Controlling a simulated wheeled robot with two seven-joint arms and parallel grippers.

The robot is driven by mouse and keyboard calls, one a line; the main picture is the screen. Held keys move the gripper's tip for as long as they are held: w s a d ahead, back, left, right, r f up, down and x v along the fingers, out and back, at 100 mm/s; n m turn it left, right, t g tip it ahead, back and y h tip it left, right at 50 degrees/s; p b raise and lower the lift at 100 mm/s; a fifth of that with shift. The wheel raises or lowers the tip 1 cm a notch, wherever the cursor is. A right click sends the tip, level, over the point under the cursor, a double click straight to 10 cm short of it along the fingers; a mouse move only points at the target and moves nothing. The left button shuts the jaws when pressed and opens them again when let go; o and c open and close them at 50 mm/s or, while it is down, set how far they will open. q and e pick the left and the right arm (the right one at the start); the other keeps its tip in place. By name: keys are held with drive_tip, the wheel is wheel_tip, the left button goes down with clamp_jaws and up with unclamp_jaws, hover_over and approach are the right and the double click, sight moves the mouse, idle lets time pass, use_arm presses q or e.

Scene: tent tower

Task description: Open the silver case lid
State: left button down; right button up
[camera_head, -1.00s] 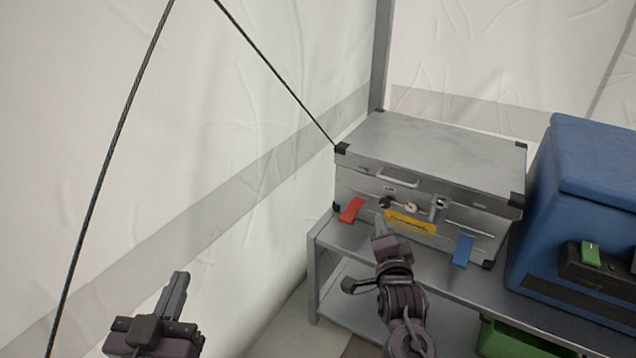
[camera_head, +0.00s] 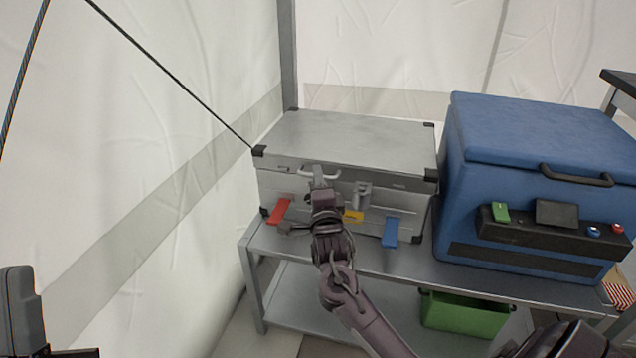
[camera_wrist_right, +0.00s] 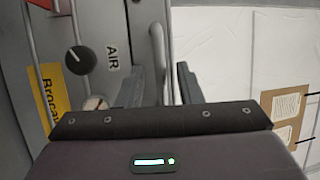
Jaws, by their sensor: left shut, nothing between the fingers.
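The silver case (camera_head: 350,140) stands on a grey metal bench with its lid down. A light handle (camera_head: 330,174) is on the lid's front edge. My right gripper (camera_head: 318,175) is at this handle, in front of the case. In the right wrist view, the handle bar (camera_wrist_right: 157,45) lies between the two spread fingers of my right gripper (camera_wrist_right: 160,85), with gaps visible beside it. The case front shows a latch (camera_head: 363,193), a red tab (camera_head: 279,211), a blue tab (camera_head: 391,232) and a yellow label (camera_head: 353,217), partly hidden. My left gripper (camera_head: 22,300) is shut and empty at the lower left, far from the case.
A blue cooler box (camera_head: 480,190) stands close to the case's right side. A green bin (camera_head: 465,313) sits under the bench (camera_head: 470,285). A white tent wall (camera_head: 150,150) with a dark cable is at the left. A grey post (camera_head: 288,50) rises behind the case.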

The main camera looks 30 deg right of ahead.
drive_tip(key=shift+w, duration=0.1)
drive_tip(key=shift+c, duration=0.2)
clamp_jaws()
drive_tip(key=shift+r, duration=0.1)
